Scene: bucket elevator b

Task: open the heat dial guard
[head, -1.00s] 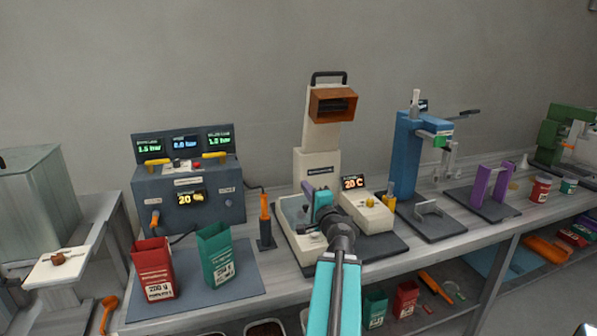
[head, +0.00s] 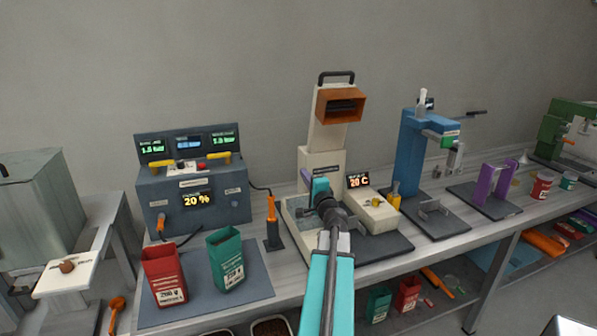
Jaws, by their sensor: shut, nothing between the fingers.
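The cream heat sealer (head: 321,160) with an orange-brown hood (head: 341,105) stands mid-bench in the head view. Its low control box (head: 372,216) carries a 20 C display (head: 358,180) and a small yellow knob (head: 378,201), which looks like the heat dial. I cannot make out a separate guard over the dial. My gripper (head: 318,188) is over the machine's tray area, left of the control box, apart from the yellow knob in the picture. It is shut and empty. My wrist and forearm hide part of the gripper and the tray.
A dark control cabinet (head: 196,205) and red (head: 165,275) and green (head: 226,258) pouches stand to the left. An orange-handled tool (head: 272,222) stands close left of the sealer. A blue press (head: 410,160) and purple stand (head: 491,183) are to the right.

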